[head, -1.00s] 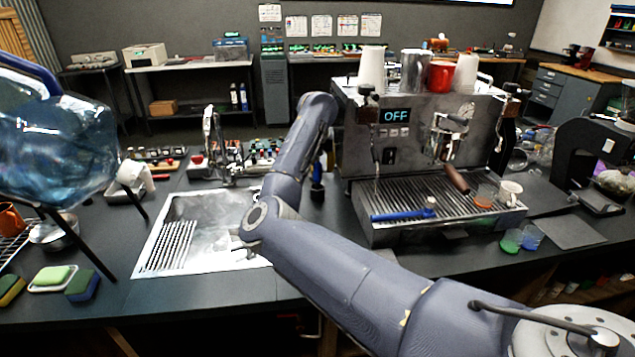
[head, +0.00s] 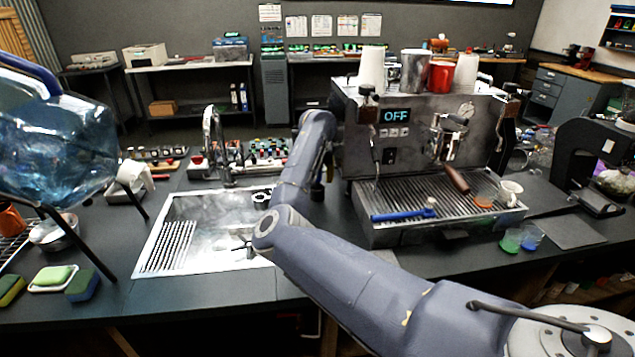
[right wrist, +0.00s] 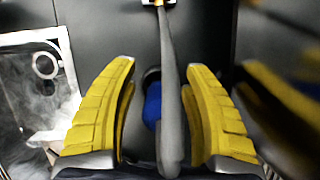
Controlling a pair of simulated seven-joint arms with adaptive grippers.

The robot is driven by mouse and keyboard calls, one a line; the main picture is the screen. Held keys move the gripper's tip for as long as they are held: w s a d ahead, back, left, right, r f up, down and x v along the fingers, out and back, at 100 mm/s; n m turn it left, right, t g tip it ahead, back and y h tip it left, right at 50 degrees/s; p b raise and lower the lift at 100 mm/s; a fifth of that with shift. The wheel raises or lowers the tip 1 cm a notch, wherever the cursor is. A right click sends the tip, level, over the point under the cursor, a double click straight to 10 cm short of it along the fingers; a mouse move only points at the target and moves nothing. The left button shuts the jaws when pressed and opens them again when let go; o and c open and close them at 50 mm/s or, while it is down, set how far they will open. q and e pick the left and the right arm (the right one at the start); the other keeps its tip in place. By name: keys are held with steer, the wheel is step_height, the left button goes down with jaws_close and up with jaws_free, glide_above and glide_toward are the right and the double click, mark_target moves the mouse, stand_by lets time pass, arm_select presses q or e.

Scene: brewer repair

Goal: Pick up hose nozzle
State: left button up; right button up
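My right gripper (right wrist: 160,66) is open in the right wrist view, its two yellow ribbed fingers spread apart. A long grey wand-like piece (right wrist: 170,85), probably the hose nozzle, runs between the fingers with gaps on both sides. A blue part with a black top (right wrist: 152,98) shows behind it, also between the fingers; I cannot tell whether the two are joined. In the head view my right forearm hides most of this spot, between the sink and the coffee machine. My left gripper is not in view.
The coffee machine (head: 410,128) stands right of my forearm, with a blue-handled tool (head: 400,214) on its drip tray. The metal sink (head: 150,262) lies to the left, with a faucet (head: 212,140) behind.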

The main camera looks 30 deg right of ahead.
jaws_close()
steer(key=shift+r, duration=0.2)
step_height(320, 180, up, 26)
steer(key=shift+f, duration=0.15)
stand_by(1.6)
stand_by(0.3)
